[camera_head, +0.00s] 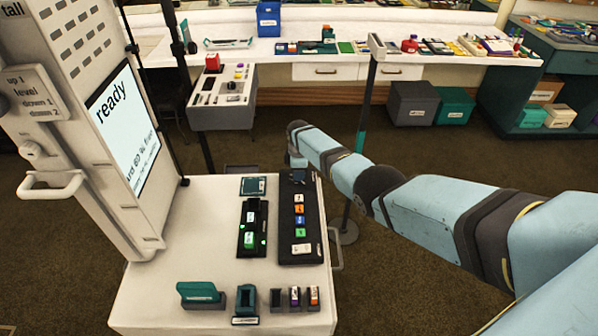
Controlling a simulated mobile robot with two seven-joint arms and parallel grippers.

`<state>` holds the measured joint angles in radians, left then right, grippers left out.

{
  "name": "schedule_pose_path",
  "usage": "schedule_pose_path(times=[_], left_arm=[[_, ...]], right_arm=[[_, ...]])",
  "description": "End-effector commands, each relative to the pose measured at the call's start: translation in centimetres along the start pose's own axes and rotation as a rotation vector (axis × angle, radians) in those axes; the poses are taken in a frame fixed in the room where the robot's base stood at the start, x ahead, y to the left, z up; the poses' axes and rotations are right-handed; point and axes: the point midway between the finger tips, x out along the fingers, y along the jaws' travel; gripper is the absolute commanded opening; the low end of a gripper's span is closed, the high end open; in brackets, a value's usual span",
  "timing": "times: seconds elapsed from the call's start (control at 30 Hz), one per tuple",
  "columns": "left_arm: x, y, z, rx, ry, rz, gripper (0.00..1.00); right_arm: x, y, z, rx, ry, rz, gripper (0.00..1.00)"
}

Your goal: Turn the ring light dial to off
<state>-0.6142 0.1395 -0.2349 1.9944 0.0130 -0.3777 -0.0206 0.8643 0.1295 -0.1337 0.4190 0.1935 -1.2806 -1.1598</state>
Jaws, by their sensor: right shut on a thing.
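My right arm comes in from the right, and its gripper (297,164) points down at the far end of a black control panel (285,228) on the white cart. The gripper is shut on what appears to be the ring light dial there. The wrist and fingers hide the dial, so I cannot make out its setting. White, orange, blue and green buttons and a white switch run down the panel nearer to me. My left gripper is not in view.
The white cart top (160,290) also carries a black tray (253,230) with green pieces, a teal block (201,294) and small holders along the front. A tall white screen unit (100,120) reading "ready" stands at left. A thin stand pole (366,100) rises behind my arm.

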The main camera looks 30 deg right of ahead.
Motion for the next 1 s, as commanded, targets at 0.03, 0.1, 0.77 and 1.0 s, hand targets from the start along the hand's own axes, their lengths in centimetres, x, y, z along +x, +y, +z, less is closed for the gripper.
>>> schedule_pose_path(times=[0.03,0.1,0.77,1.0], left_arm=[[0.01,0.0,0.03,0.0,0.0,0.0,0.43],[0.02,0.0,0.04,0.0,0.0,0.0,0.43],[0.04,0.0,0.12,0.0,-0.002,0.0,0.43],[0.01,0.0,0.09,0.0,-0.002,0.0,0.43]], right_arm=[[0.03,-0.02,0.0,-0.012,0.0,0.0,0.07],[0.03,-0.02,-0.01,-0.026,0.0,0.0,0.07],[0.02,-0.03,-0.02,-0.044,0.0,-0.001,0.56],[-0.06,-0.01,-0.02,-0.043,0.0,0.0,0.56]])
